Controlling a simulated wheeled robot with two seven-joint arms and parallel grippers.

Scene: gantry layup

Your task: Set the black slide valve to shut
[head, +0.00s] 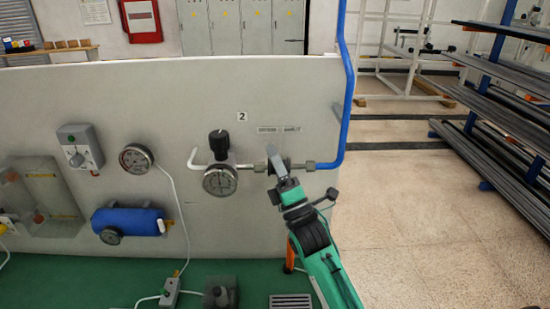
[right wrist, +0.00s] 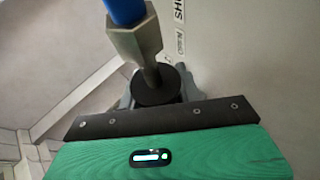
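The black slide valve (right wrist: 157,88) shows in the right wrist view as a round black collar on the pipe, just behind a metal hex fitting (right wrist: 136,42). In the head view it is mostly hidden behind my right gripper (head: 278,163), right of the gauge on the white panel. Grey fingers of my right gripper (right wrist: 157,91) stand on both sides of the collar, with no clear gap. Whether they press on it I cannot tell. Two small label plates (head: 278,129) are above the valve; the wrist view shows partial lettering "SHU". My left gripper is not in view.
A blue pipe (head: 347,110) rises right of the valve along the panel edge. A pressure gauge (head: 220,180) and a black knob (head: 219,142) are close on the left. A blue cylinder (head: 128,221) is farther left. Open floor lies right of the panel, before a rack (head: 500,90).

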